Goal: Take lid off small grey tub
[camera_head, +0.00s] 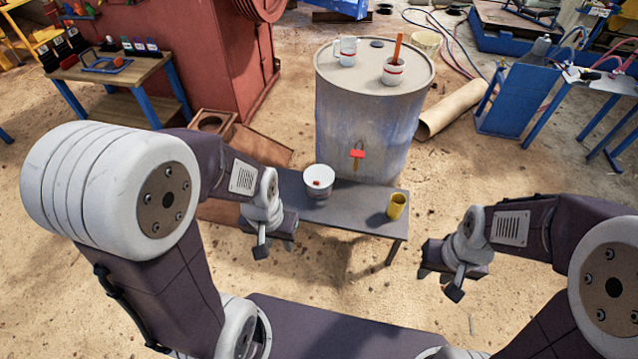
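The small grey tub (318,192) stands on the low grey bench in front of the big drum. I cannot tell if that white face is the lid or the inside. My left gripper (284,241) is just left of and nearer than the tub, apart from it in the picture and pointing down. My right gripper (428,271) hangs right of the bench, well away from the tub. The fingers of both grippers are too small and dark to tell open from shut.
A yellow cup (396,206) stands at the right of the grey bench (350,213). Behind is a large drum (362,110) with a white mug (346,51) and a red-striped cup (393,72) on top.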

